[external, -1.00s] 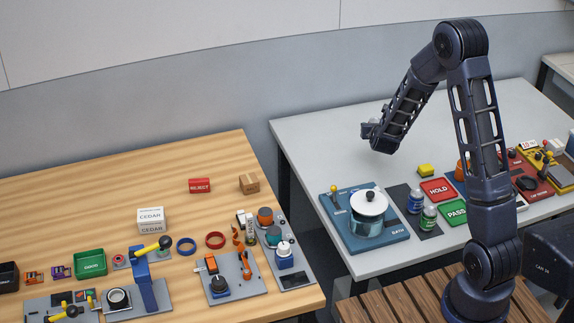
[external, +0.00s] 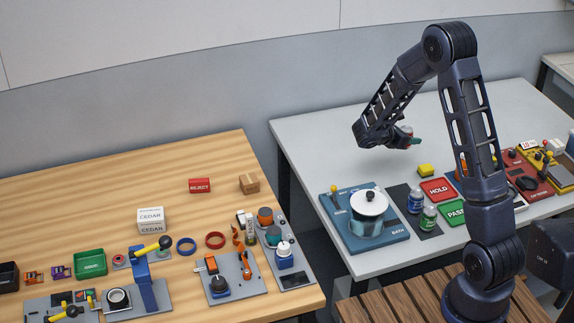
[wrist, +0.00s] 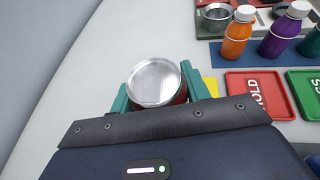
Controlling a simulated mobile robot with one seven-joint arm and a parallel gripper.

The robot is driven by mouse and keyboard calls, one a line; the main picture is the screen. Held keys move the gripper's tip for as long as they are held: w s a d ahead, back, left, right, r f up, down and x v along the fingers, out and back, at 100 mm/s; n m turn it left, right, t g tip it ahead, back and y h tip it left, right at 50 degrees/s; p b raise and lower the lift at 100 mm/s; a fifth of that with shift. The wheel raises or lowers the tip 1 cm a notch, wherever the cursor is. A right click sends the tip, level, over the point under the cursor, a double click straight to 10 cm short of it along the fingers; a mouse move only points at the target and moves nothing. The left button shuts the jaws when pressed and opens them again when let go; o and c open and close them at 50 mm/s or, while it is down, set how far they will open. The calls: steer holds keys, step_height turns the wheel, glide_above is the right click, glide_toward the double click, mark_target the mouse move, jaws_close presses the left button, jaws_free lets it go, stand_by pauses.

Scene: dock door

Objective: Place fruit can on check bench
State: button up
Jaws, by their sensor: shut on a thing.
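A can (wrist: 156,82) with a shiny metal lid and a red side is between the teal fingers of my gripper (wrist: 158,90) in the wrist view. My gripper is shut on it; the label is mostly hidden, so I cannot read whether it is the fruit can. In the external view my gripper (external: 411,139) is above the back part of the light grey bench (external: 330,130), pointing right, with a teal fingertip and a bit of red showing. A second bench with a wooden top (external: 100,190) stands at the left.
On the grey bench are a blue bath plate with a pot (external: 368,212), several bottles (external: 429,217), a red HOLD tray (external: 437,189), a green PASS tray (external: 455,212) and a yellow block (external: 425,170). The bench's back left area is clear.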

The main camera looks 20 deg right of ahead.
steer(key=s+a+f+m+g, duration=0.1)
steer(key=s+a+m+g, duration=0.1)
steer(key=s+m+g, duration=0.6)
steer(key=m+g+y, duration=0.1)
steer(key=g+y, duration=0.1)
steer(key=g, duration=0.1)
glide_above(406, 195)
steer(key=shift+t+y, duration=0.3)
steer(key=shift+w+d+f, duration=0.1)
steer(key=shift+f, duration=1.65)
steer(key=shift+d+f, duration=0.1)
steer(key=shift+f, duration=1.65)
steer(key=shift+f, duration=0.5)
steer(key=o, duration=1.3)
steer(key=shift+c, duration=0.2)
